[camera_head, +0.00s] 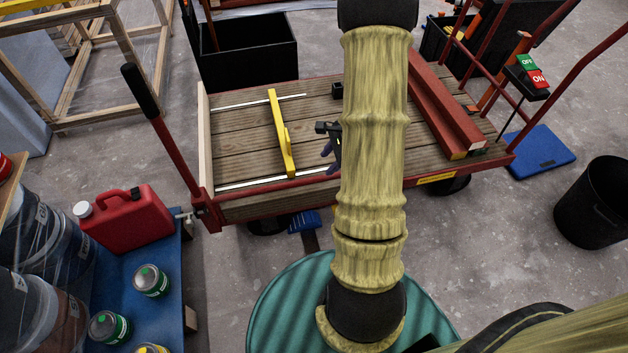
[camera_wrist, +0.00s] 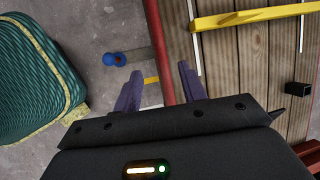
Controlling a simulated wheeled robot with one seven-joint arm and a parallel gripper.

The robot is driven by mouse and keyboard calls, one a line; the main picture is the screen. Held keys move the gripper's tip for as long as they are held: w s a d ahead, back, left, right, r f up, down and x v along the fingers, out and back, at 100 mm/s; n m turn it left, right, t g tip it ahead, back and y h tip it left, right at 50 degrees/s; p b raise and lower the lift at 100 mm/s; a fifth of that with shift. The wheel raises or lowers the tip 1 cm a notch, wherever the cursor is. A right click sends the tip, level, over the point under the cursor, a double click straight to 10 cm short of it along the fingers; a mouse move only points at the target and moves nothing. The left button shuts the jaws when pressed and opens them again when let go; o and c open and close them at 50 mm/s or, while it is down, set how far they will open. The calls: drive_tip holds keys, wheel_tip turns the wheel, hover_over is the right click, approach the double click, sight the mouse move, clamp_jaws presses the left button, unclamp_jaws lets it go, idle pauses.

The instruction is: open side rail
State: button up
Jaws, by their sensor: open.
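A wooden-decked cart (camera_head: 235,150) with a red frame stands ahead of me. On its deck a yellow bar (camera_head: 279,125) with a small raised grip lies across two thin pale strips. The bar also shows in the wrist view (camera_wrist: 255,17), at the top right. I cannot tell for certain which part is the side rail. My gripper (camera_wrist: 160,90) is open and empty. Its purple fingers reach toward the cart's red edge rail (camera_wrist: 158,45), which runs between them in the picture; contact cannot be told. In the head view my arm hides most of the gripper.
A red lever with a black handle (camera_head: 140,90) rises at the cart's left end. Red beams (camera_head: 440,105) lie on the deck's right side. A red jerrycan (camera_head: 126,220) and cans stand on a blue surface at left. A black bin (camera_head: 592,205) stands at right.

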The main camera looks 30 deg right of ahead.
sight(313, 179)
drive_tip(key=b+x, duration=0.4)
drive_tip(key=x, duration=0.6)
drive_tip(key=shift+f, duration=0.2)
clamp_jaws()
